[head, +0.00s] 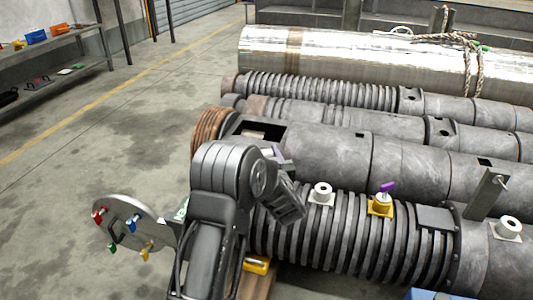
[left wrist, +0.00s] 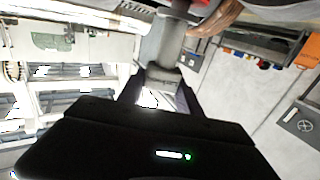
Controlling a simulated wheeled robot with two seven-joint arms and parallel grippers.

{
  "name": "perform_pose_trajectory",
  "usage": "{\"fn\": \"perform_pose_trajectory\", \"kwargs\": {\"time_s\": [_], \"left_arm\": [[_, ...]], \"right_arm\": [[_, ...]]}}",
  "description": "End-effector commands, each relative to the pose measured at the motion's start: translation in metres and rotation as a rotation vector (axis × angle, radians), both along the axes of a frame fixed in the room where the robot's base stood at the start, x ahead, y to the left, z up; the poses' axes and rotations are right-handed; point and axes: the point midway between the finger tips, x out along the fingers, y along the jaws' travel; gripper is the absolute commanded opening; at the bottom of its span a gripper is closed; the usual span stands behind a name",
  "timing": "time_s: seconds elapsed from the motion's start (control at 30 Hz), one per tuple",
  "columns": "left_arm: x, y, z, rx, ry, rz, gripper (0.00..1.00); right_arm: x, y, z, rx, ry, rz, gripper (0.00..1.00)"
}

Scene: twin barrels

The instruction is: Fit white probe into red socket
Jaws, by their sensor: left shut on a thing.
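My left gripper (head: 277,156) is over the left end of the front barrel, partly hidden by its own arm. In the left wrist view, its fingers (left wrist: 160,88) are shut on a pale grey-white cylinder (left wrist: 162,48), which looks like the white probe. Its far end runs to the top edge, beside a dark red patch (left wrist: 198,3) that I cannot identify for sure. A red piece (head: 98,216) sits on the round grey disc (head: 120,237) at the left, with blue, yellow and green ones. My right gripper is out of view.
On the ribbed barrel stand a white socket (head: 322,192) and a yellow socket (head: 380,207) with a purple probe (head: 387,187). Another white socket (head: 508,229) is at the right. A copper coil (head: 207,131) wraps a barrel end. A shelf (head: 60,56) stands far left; floor between is clear.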

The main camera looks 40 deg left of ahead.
Motion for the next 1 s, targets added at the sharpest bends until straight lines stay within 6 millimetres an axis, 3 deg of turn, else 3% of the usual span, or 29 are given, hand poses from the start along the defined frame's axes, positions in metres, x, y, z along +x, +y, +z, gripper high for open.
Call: {"fn": "perform_pose_trajectory", "kwargs": {"time_s": [0.87, 0.9, 1.0], "left_arm": [[0.000, 0.000, -0.015, -0.002, 0.001, 0.000, 0.00], [0.000, 0.000, -0.015, -0.002, 0.001, 0.000, 0.43], [0.000, 0.000, -0.015, -0.002, 0.001, 0.000, 0.51]], "right_arm": [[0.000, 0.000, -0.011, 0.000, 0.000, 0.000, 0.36], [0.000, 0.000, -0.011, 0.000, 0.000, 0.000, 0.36], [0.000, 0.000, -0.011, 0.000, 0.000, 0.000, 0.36]]}}
